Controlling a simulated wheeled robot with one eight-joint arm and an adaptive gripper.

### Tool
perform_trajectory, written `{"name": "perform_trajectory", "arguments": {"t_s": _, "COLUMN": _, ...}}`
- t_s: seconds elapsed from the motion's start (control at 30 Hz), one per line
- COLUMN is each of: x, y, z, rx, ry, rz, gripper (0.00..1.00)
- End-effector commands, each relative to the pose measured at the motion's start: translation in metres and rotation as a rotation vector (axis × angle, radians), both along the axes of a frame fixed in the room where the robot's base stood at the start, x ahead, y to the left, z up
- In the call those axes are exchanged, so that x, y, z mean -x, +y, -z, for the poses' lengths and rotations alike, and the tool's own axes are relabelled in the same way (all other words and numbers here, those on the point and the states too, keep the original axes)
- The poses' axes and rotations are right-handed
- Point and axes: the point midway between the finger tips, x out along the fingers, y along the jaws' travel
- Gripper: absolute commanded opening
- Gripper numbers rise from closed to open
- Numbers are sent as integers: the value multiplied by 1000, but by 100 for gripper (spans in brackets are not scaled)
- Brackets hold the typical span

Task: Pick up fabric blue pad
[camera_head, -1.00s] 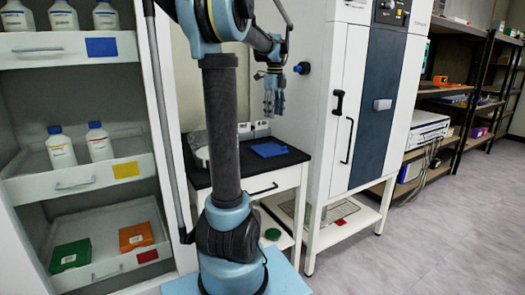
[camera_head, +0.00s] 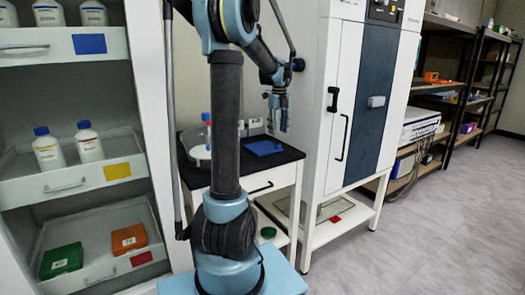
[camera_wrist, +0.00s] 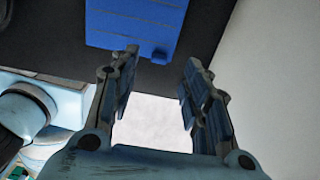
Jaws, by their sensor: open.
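The blue fabric pad (camera_head: 264,147) lies flat on the black top of a small white cabinet. It also shows in the wrist view (camera_wrist: 135,24), at the top of the picture, beyond my fingertips. My gripper (camera_head: 278,118) points down above the tabletop, a little to the right of the pad in the head view. In the wrist view my gripper (camera_wrist: 158,68) has its two fingers apart with nothing between them. The pad's far part is cut off by the top edge of the wrist view.
A tall white freeze dryer (camera_head: 338,100) stands close on the right. An open shelf unit with drawers (camera_head: 75,185) stands on the left.

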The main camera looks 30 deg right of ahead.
Motion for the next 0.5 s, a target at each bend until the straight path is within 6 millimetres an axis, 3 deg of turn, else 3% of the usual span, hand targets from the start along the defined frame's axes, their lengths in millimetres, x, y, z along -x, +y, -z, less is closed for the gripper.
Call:
{"name": "perform_trajectory", "arguments": {"t_s": 0.33, "x": 2, "y": 0, "z": 25, "rx": 0, "ry": 0, "rz": 0, "gripper": 43}}
{"name": "perform_trajectory", "arguments": {"t_s": 0.5, "x": 7, "y": -2, "z": 48, "rx": 0, "ry": 0, "rz": 1, "gripper": 43}}
